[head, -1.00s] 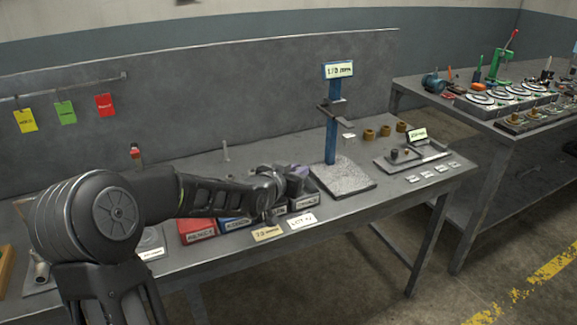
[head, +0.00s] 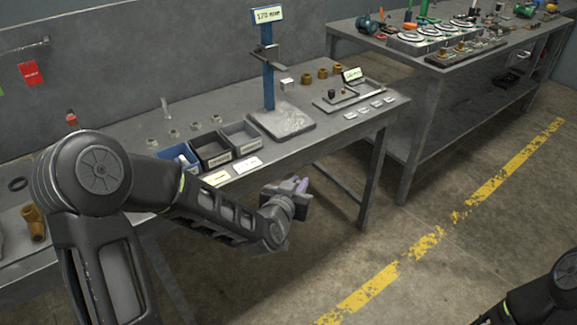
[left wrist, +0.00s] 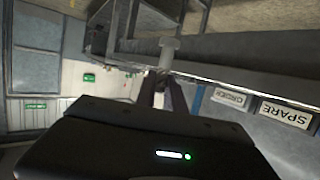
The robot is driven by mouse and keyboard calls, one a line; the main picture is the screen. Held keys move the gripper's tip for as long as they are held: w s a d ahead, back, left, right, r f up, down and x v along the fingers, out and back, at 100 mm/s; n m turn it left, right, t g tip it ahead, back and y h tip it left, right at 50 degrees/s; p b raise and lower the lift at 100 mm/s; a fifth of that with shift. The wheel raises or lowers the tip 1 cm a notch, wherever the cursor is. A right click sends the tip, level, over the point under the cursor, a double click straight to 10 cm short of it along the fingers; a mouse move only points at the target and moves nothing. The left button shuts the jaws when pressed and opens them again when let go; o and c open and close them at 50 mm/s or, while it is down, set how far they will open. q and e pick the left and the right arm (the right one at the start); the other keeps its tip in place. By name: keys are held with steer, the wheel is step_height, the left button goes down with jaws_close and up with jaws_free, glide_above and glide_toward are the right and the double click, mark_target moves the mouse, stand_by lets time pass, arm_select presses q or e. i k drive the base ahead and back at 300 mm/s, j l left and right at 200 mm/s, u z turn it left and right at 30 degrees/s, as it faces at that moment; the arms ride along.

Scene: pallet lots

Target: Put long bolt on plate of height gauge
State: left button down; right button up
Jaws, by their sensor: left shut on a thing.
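The height gauge has a blue column (head: 269,82) with a 170 mm sign and a grey speckled plate (head: 284,122) at its foot. The plate looks bare. My left gripper (head: 300,187) is in front of the table's front edge, below and nearer than the plate. In the left wrist view its fingers (left wrist: 164,94) are shut on a grey long bolt (left wrist: 167,55), whose wide head points away from the fingers. The bolt is not clear in the head view. My right gripper is out of view; only part of that arm shows at bottom right.
Blue (head: 178,156), black (head: 212,151) and grey (head: 240,135) bins stand left of the plate, with labels in front. A tray with a small display (head: 350,93) and brass pieces (head: 308,79) are to the right. A second table (head: 440,75) stands behind.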

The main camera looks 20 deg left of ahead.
mark_target(280, 117)
steer(key=i+l, duration=0.4)
steer(key=l, duration=0.15)
steer(key=i+l, duration=0.4)
steer(key=l, duration=0.15)
steer(key=i+l, duration=0.4)
steer(key=l, duration=0.2)
steer(key=u, duration=1.35)
